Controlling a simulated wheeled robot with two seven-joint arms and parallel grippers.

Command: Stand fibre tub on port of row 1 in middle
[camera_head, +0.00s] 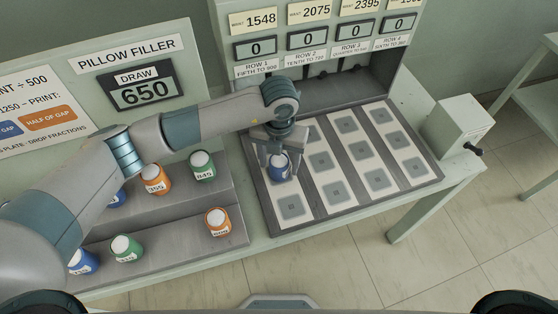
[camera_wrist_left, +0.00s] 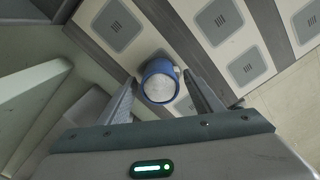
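A blue tub (camera_head: 279,168) with a pale fibre top is at the middle port of row 1, the leftmost strip of the plate (camera_head: 257,185). It looks upright and hides that port. My left gripper (camera_head: 280,156) is directly above, pointing down, with a finger on each side of the tub. In the left wrist view the blue tub (camera_wrist_left: 160,82) lies between the fingertips of my left gripper (camera_wrist_left: 160,78), with narrow gaps that make the fingers look open. Whether its base touches the plate is hard to see. My right gripper is out of view.
Several tubs stand on the stepped shelf (camera_head: 190,252) at left, including an orange one (camera_head: 218,222) and a green one (camera_head: 203,167). The other ports are bare. The row displays read 0; the draw display (camera_head: 142,93) reads 650. A lever box (camera_head: 458,127) stands right.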

